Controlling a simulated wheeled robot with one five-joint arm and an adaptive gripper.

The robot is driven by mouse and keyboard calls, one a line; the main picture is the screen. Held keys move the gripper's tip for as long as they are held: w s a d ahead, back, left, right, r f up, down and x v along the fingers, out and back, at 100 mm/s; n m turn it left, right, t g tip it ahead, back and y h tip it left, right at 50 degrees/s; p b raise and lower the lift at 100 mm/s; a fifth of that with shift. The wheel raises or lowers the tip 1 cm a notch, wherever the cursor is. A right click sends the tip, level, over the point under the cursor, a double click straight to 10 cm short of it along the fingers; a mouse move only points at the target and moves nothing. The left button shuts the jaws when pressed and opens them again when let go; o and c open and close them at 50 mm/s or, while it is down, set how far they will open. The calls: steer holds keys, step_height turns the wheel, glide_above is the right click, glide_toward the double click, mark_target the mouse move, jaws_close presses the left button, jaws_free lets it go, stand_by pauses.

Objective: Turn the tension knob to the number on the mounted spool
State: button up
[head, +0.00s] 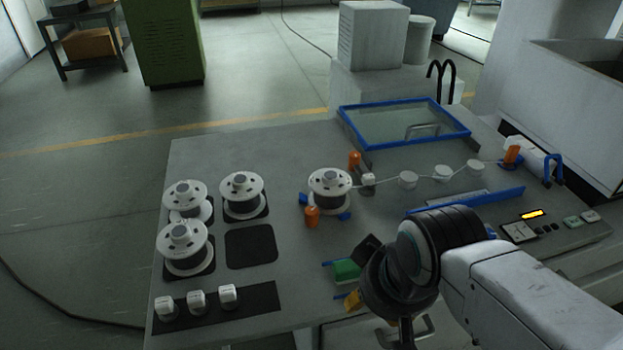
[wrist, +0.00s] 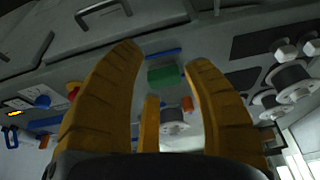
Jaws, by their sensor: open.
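The mounted spool (head: 330,177) is white and sits on the table between orange clips, with a wire running right over white rollers. No number is readable on it. In the wrist view, this spool (wrist: 174,127) shows small beyond my fingers. A blue round knob-like part (wrist: 42,101) and a red-and-yellow button (wrist: 74,91) show at the left of the wrist view; I cannot tell if either is the tension knob. My gripper (wrist: 164,58) is open and empty, with a green block (wrist: 162,75) seen between its yellow fingers. My arm hides part of the table's front in the head view.
Several loose spools (head: 242,187) stand on dark pads at the left, with one empty pad (head: 251,246). White blocks (head: 196,299) stand on a black strip in front. A blue-framed glass panel (head: 404,124) is behind. A panel with a lit display (head: 532,214) is at right.

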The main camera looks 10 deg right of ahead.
stand_by(0.4)
steer(key=o, duration=0.4)
steer(key=shift+c, duration=0.2)
